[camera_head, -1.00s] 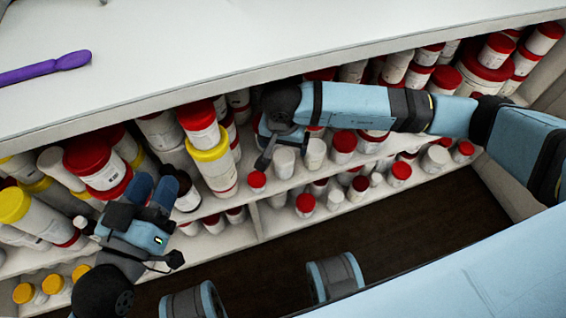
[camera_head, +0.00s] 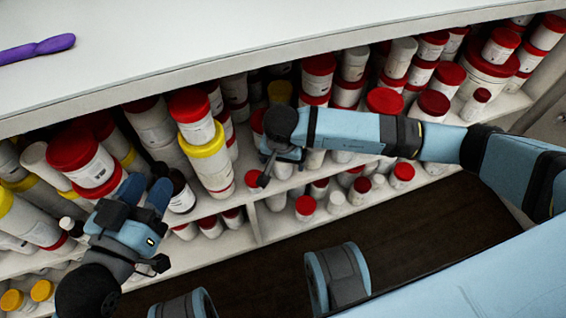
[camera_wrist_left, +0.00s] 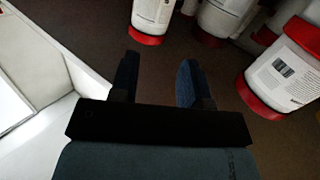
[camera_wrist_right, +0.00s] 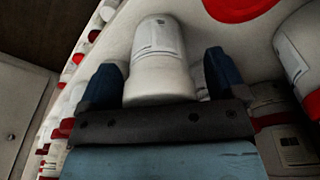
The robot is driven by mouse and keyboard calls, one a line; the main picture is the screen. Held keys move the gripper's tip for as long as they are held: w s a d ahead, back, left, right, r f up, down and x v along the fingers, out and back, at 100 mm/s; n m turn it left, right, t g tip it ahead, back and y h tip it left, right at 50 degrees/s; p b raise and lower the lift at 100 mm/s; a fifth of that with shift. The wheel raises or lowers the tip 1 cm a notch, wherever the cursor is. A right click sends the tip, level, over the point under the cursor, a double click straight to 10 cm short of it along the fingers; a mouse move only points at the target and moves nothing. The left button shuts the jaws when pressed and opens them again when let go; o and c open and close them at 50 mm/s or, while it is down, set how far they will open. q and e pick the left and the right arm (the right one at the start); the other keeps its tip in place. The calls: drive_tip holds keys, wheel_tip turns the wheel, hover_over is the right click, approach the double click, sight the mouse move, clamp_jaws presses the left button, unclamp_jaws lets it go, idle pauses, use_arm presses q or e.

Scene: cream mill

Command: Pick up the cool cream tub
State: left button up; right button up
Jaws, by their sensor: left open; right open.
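A white tub (camera_wrist_right: 160,55) with a small printed label stands between the open fingers of my right gripper (camera_wrist_right: 164,64) in the right wrist view. The fingers are apart from its sides, as far as I can see. I cannot read its label, so I cannot tell whether it is the cool cream tub. In the head view my right gripper (camera_head: 278,168) is at the shelf front and hides much of what is behind it. My left gripper (camera_head: 140,192) is open and empty in front of the left shelf; its fingers also show empty in the left wrist view (camera_wrist_left: 159,68).
The shelves are crowded with white tubs with red lids (camera_head: 76,148) and yellow lids (camera_head: 205,150). A red-banded tub (camera_wrist_left: 290,70) is right of my left fingers. A white counter (camera_head: 200,45) overhangs the shelves, with a purple utensil (camera_head: 38,48) on it. The dark floor (camera_head: 430,225) is clear.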

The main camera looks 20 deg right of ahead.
drive_tip(key=c, duration=1.1)
drive_tip(key=shift+o, duration=0.2)
drive_tip(key=shift+r, duration=0.1)
drive_tip(key=shift+r, duration=0.3)
wheel_tip(320, 180, up, 8)
drive_tip(key=p, duration=0.3)
drive_tip(key=shift+p, duration=0.3)
drive_tip(key=shift+r, duration=0.55)
use_arm(q)
drive_tip(key=r, duration=0.1)
drive_tip(key=r+n, duration=0.1)
drive_tip(key=s, duration=0.1)
drive_tip(key=shift+d+r, duration=0.25)
drive_tip(key=shift+r, duration=0.15)
